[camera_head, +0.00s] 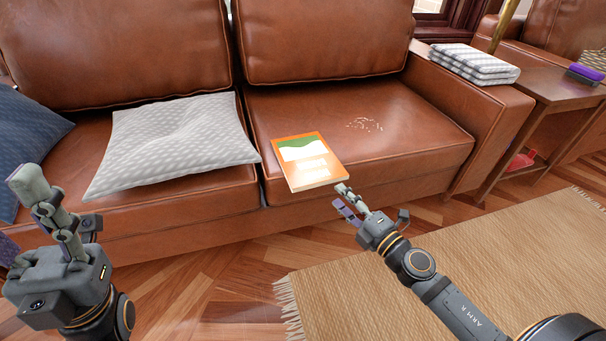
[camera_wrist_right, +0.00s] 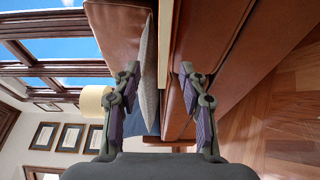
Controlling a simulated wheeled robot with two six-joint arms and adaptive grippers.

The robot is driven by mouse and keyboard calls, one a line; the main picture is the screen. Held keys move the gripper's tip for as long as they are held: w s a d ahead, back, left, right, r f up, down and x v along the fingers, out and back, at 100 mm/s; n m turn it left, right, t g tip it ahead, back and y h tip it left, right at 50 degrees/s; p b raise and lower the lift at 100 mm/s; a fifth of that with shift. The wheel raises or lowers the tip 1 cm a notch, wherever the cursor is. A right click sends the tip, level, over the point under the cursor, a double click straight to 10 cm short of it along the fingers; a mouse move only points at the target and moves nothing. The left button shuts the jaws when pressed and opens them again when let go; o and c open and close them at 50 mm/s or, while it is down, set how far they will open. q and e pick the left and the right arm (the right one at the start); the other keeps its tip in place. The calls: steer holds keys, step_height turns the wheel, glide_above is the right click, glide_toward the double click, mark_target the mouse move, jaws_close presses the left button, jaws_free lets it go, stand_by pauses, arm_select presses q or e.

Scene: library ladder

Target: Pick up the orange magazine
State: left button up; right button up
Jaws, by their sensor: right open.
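The orange magazine (camera_head: 307,162) lies flat on the front of the brown sofa seat, its near corner at the seat's front edge. It has a green and white cover. My right gripper (camera_head: 342,198) is open, just off the magazine's near right corner, with nothing held. In the right wrist view the open fingers (camera_wrist_right: 160,70) stand apart. A thin pale strip (camera_wrist_right: 207,45) there looks like the magazine's edge, close to the finger on the right. My left gripper (camera_head: 42,195) is raised at the far left, away from the magazine; its jaw opening is unclear.
A grey patterned cushion (camera_head: 172,142) lies left of the magazine. A folded striped blanket (camera_head: 474,64) rests on the sofa arm. A wooden side table (camera_head: 548,86) stands at the right. A woven rug (camera_head: 440,270) covers the floor in front.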

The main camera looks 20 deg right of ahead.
mark_target(328, 181)
steer(key=p+x, duration=0.1)
steer(key=x, duration=0.1)
steer(key=p+x, duration=0.2)
steer(key=shift+w+d+p, duration=0.15)
steer(key=shift+w+p, duration=0.15)
steer(key=shift+w, duration=0.05)
steer(key=x, duration=0.1)
steer(key=b+x, duration=0.1)
steer(key=x, duration=0.2)
steer(key=shift+w+d+f, duration=0.2)
steer(key=shift+w+f, duration=0.05)
steer(key=shift+w, duration=0.05)
steer(key=shift+w+a, duration=0.15)
steer(key=shift+w, duration=0.2)
steer(key=shift+c, duration=0.3)
steer(key=shift+r, duration=0.1)
jaws_close()
